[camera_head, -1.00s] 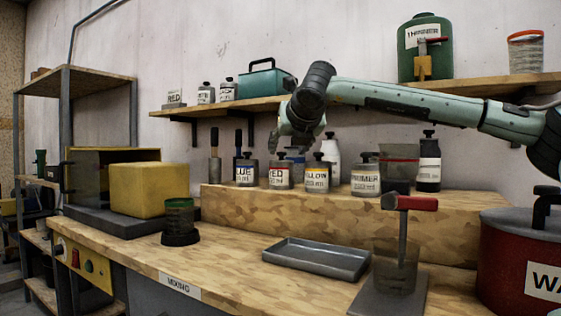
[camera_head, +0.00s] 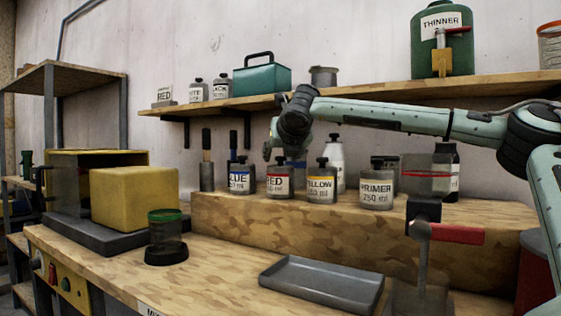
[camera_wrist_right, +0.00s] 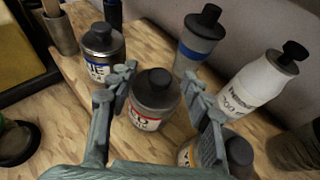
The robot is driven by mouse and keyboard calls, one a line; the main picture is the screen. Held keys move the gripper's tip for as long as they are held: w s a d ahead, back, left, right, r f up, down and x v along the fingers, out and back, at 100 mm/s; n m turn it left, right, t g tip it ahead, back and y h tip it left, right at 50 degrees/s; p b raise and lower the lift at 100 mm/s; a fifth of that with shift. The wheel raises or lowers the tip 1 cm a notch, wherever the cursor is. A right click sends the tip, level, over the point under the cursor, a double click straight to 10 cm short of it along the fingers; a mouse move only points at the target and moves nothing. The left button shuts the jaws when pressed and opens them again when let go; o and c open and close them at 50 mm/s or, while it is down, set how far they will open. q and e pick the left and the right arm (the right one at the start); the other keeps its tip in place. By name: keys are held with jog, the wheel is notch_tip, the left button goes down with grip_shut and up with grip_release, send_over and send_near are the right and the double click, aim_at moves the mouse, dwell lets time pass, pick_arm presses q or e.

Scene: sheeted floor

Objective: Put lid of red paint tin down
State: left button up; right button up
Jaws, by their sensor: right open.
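The red paint tin (camera_head: 279,183) stands upright on the raised wooden step, between the blue tin (camera_head: 242,179) and the yellow tin (camera_head: 321,186). Its dark lid (camera_wrist_right: 155,86) sits on top of the tin in the right wrist view. My right gripper (camera_head: 284,150) is over the red tin. In the right wrist view the open fingers (camera_wrist_right: 160,88) stand one on each side of the lid, with gaps and no clear contact. The arm partly hides the tin's top in the head view. My left gripper is not in view.
The primer tin (camera_head: 376,190) and a white bottle (camera_head: 335,163) stand on the same step (camera_head: 300,225). A blue-banded tin (camera_wrist_right: 198,45) is close behind. The wall shelf (camera_head: 380,98) runs above my arm. A grey tray (camera_head: 320,286) lies on the bench below.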

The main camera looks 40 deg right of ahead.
jog(key=shift+x, duration=1.05)
jog(key=c, duration=1)
jog(key=shift+r, duration=0.15)
